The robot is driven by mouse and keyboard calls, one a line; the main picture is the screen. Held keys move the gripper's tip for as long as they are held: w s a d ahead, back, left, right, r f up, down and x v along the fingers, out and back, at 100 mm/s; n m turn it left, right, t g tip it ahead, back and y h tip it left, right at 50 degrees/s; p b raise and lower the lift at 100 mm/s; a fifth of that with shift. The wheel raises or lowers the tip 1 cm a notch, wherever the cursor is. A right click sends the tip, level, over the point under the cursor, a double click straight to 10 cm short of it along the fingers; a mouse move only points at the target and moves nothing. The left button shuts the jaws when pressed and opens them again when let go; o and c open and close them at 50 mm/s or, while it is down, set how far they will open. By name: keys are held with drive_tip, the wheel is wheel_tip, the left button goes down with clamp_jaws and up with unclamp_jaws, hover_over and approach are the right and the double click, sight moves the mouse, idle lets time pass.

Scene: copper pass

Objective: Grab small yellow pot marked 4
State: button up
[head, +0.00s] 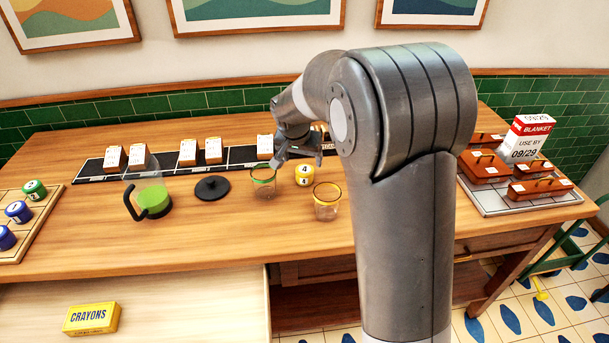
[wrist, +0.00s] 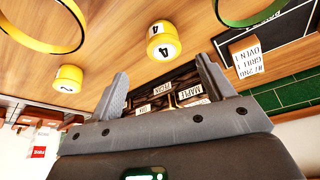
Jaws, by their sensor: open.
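The small yellow pot marked 4 (head: 304,177) stands on the wooden table, between and a little behind two glasses. In the wrist view this pot (wrist: 163,42) shows beyond my fingertips, roughly centred between them, with a gap. My gripper (head: 298,158) is open and empty above the table, just behind the pot in the head picture; its two spread fingers also show in the wrist view (wrist: 162,68). A second yellow pot, marked 2 (wrist: 68,79), stands to the left in the wrist view; my arm seems to hide it in the head view.
A green-rimmed glass (head: 263,184) and a yellow-rimmed glass (head: 327,203) stand close to the pot. A black lid (head: 212,188) and a green-filled jug (head: 152,201) are further left. Copper-coloured boxes (head: 485,165) sit at right.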

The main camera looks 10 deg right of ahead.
sight(304, 170)
drive_tip(key=x, duration=0.9)
drive_tip(key=shift+w+a+f, duration=0.15)
drive_tip(key=shift+w+f, duration=0.15)
drive_tip(key=shift+f, duration=0.05)
drive_tip(key=c, duration=1.1)
drive_tip(key=shift+r, duration=0.1)
drive_tip(key=shift+c, duration=0.2)
